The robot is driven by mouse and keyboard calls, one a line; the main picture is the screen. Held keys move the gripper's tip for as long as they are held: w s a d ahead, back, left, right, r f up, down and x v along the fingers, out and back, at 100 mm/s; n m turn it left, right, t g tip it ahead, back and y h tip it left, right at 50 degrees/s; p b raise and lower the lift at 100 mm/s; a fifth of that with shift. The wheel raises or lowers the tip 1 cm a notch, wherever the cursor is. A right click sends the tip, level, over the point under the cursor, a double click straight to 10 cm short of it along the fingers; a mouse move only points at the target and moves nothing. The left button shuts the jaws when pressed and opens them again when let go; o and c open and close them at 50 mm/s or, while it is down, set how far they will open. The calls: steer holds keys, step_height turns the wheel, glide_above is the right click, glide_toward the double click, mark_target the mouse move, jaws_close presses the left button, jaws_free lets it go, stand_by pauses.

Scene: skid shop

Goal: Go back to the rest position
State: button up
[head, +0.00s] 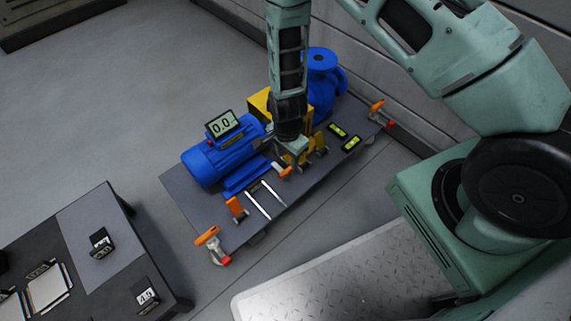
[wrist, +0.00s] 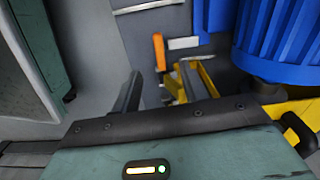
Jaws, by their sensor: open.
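My arm reaches down over the grey skid plate (head: 184,193). My gripper (head: 296,155) is at the near side of the yellow coupling guard (head: 262,102), between the blue motor (head: 207,163) and the blue pump (head: 321,75). In the wrist view my gripper (wrist: 165,92) shows two dark fingers spread apart, with nothing held between them. An orange-handled clamp (wrist: 159,52) and a yellow bracket (wrist: 206,82) lie beyond the fingertips. The motor's ribbed side (wrist: 280,40) fills the upper right there. Whether the fingers touch anything is unclear.
A dark table (head: 150,255) with small displays and papers stands at the lower left. Orange-handled clamps (head: 207,236) sit at the plate's corners. Two yellow-green levels (head: 351,143) lie on the plate. A wall runs behind the pump. Open floor (head: 100,100) lies at the left.

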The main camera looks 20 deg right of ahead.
stand_by(0.4)
steer(key=s+a+r+n+y, duration=0.1)
steer(key=s+a+r+n, duration=0.15)
steer(key=r, duration=0.45)
steer(key=s+a+r+n, duration=0.1)
steer(key=a+r+n, duration=0.3)
steer(key=r, duration=0.4)
steer(key=s+a+r+n+y, duration=0.1)
steer(key=s+a+r+n, duration=0.15)
steer(key=r, duration=0.45)
steer(key=s+d+r+n+h+p, duration=0.1)
steer(key=s+d+r+n+p, duration=0.15)
steer(key=s+r+n, duration=1.1)
step_height(320, 180, up, 40)
steer(key=m+p, duration=0.1)
steer(key=p, duration=3.6)
steer(key=shift+s+p, duration=0.25)
steer(key=shift+p, duration=0.05)
steer(key=shift+d, duration=0.1)
